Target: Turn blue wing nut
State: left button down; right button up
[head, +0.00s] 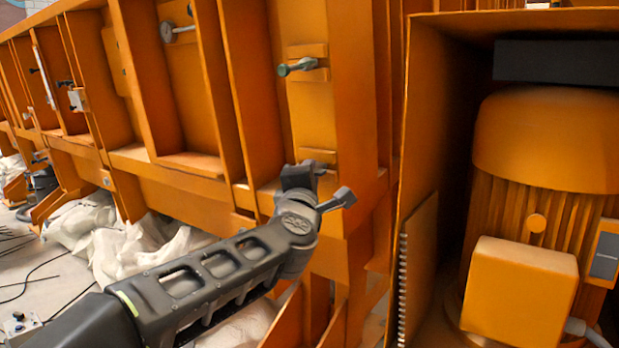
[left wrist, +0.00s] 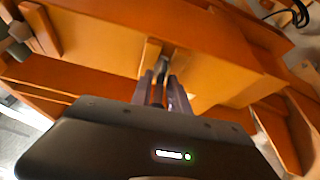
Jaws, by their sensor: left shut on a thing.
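My left gripper (head: 306,172) is at the lower small block (head: 320,155) on the orange steel frame. In the left wrist view, its two fingers (left wrist: 167,92) are close together, shut on the blue wing nut (left wrist: 162,65), of which only a small grey-blue end shows in front of a block (left wrist: 150,58). In the head view the gripper hides this nut. A second wing nut (head: 297,67), grey-green, sits on a block higher up the same panel, apart from my gripper. My right gripper is not in view.
An orange housing with a large ribbed motor (head: 545,160) stands close on the right. Upright ribs of the orange frame (head: 235,90) flank the panel. White bags (head: 140,245) lie below on the left, and black cables lie on the floor.

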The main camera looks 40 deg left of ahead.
pick_arm(q)
jog(key=shift+a, duration=0.1)
jog(key=c, duration=1.3)
grip_release()
jog(key=shift+o, duration=0.2)
jog(key=p+v, duration=0.1)
jog(key=v, duration=0.6)
jog(key=shift+s+d, duration=0.2)
jog(key=shift+s, duration=0.1)
